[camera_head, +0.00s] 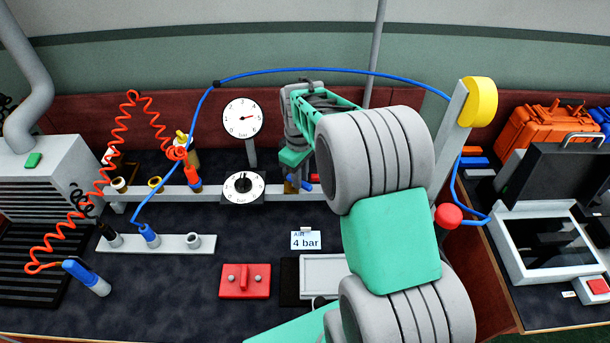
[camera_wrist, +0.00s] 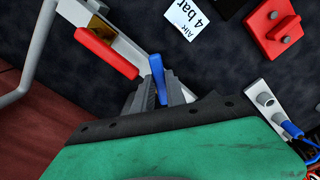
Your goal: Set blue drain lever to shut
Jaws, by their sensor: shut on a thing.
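The blue drain lever (camera_wrist: 158,70) shows in the wrist view between the two dark fingers of my gripper (camera_wrist: 157,93), which is shut on it. Its far end sticks out past the fingertips; the rest is hidden by the fingers. The lever lies at an angle to the grey rail (camera_wrist: 127,47). In the head view it is a small blue patch (camera_head: 306,186) at the rail, mostly hidden by my wrist. Its pivot cannot be made out.
A red lever (camera_wrist: 107,52) lies roughly along the rail, close left of my gripper. A "4 bar" card (camera_head: 305,240) and a red block (camera_head: 245,281) are on the dark bench. Two gauges (camera_head: 242,118) stand left of my wrist. A blue hose (camera_head: 330,70) arches behind my arm.

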